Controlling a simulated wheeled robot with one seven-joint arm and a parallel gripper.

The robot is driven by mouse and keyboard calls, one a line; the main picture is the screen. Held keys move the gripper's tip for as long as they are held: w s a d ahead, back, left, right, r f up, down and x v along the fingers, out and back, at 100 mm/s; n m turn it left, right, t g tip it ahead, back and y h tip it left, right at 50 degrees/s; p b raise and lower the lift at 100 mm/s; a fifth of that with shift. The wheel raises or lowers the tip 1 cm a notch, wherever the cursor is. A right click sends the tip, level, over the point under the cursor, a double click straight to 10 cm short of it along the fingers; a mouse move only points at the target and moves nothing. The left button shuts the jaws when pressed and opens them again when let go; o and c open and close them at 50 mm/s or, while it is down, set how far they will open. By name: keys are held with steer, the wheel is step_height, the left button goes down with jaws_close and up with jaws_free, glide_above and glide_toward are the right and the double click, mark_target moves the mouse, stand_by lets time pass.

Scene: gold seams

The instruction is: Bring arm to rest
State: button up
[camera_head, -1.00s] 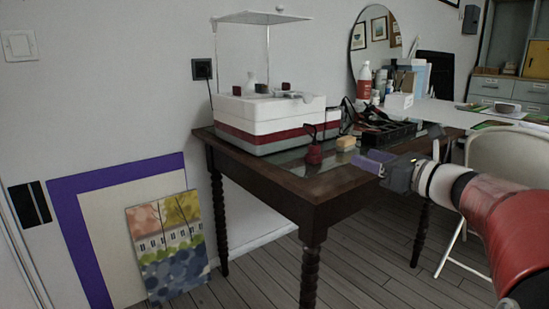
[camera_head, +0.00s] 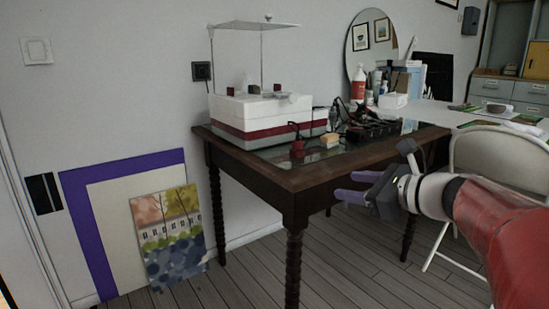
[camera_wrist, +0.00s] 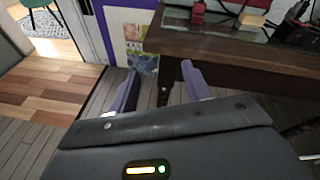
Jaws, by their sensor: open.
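My gripper (camera_head: 358,187) is open and empty in the head view, with its purple fingers pointing left. It appears in front of the right part of the dark wooden table (camera_head: 272,179), at about the height of its edge. My red and white arm reaches in from the lower right. In the wrist view, the two purple fingers (camera_wrist: 158,88) stand apart with nothing between them. The floor and the table's front edge (camera_wrist: 225,48) show beyond them.
The table carries a white and red box (camera_head: 262,117), a red bottle (camera_head: 297,147), a yellow block (camera_head: 330,139) and a black tray (camera_head: 372,131). A white chair (camera_head: 487,147) stands at the right. A painting (camera_head: 170,240) leans on the wall. Floor before the table is clear.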

steer(key=s+a+f+n+g+h+p, duration=0.2)
steer(key=s+a+f+n+g, duration=0.1)
steer(key=s+n, duration=0.35)
steer(key=s+a+f+n+g+h+p, duration=0.25)
steer(key=s+a+n, duration=0.2)
steer(key=s, duration=0.25)
steer(key=s+d+f+n+h+p, duration=0.1)
steer(key=s+d+f+n+h, duration=0.1)
steer(key=s+n, duration=0.3)
steer(key=s+d+f+n+h+p, duration=0.1)
steer(key=s+d+f+n+h, duration=0.1)
steer(key=s+n, duration=0.4)
steer(key=shift+d+f+n+h, duration=0.35)
steer(key=shift+d+n+h, duration=0.4)
steer(key=shift+d+n, duration=0.4)
